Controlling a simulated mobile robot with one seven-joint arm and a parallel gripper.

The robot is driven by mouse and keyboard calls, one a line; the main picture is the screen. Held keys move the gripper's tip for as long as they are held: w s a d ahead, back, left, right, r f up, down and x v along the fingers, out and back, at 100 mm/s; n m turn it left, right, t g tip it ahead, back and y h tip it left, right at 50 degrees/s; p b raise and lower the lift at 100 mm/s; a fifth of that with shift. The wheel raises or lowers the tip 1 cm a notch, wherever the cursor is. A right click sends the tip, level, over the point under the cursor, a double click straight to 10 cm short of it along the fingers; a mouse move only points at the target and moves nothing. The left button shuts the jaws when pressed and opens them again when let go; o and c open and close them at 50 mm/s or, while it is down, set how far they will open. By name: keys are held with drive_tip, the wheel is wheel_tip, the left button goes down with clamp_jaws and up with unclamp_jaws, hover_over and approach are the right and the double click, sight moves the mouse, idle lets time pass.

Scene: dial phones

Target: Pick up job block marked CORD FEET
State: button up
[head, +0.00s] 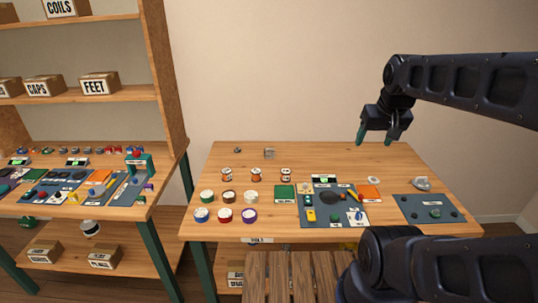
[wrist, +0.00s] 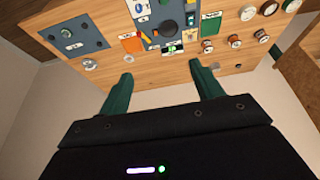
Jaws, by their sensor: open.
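My gripper (head: 374,139) is open and empty, held above the far right part of the wooden table. In the wrist view its two green fingers (wrist: 161,72) stand wide apart with nothing between them. I cannot read the words CORD FEET on anything. A small grey block-like item (head: 269,153) stands at the back of the table, left of my gripper; its marking is too small to read. A grey-blue mat (head: 318,219) at the table's front middle holds a dark round part, a yellow piece and other small items. A small label with a green light stands at its back edge.
Several spools (head: 227,174) and round coloured tins (head: 225,214) stand on the left of the table (head: 340,155). Another mat (head: 415,203) lies front right, with a grey part (head: 421,183) behind it. Shelves with a box marked FEET (head: 99,83) stand left. The table's back right is clear.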

drive_tip(key=w+a+r+n, duration=0.2)
drive_tip(key=w+r+n, duration=0.1)
drive_tip(key=w, duration=0.5)
drive_tip(key=n+g, duration=0.5)
drive_tip(key=n, duration=1.2)
hover_over(269, 149)
wheel_tip(269, 149, down, 31)
drive_tip(key=shift+a+r, duration=0.1)
drive_tip(key=shift+r, duration=0.05)
wheel_tip(269, 149, down, 5)
drive_tip(key=shift+f, duration=0.2)
drive_tip(key=shift+w+f, duration=0.1)
drive_tip(key=shift+f, duration=2.8)
drive_tip(key=c, duration=1.1)
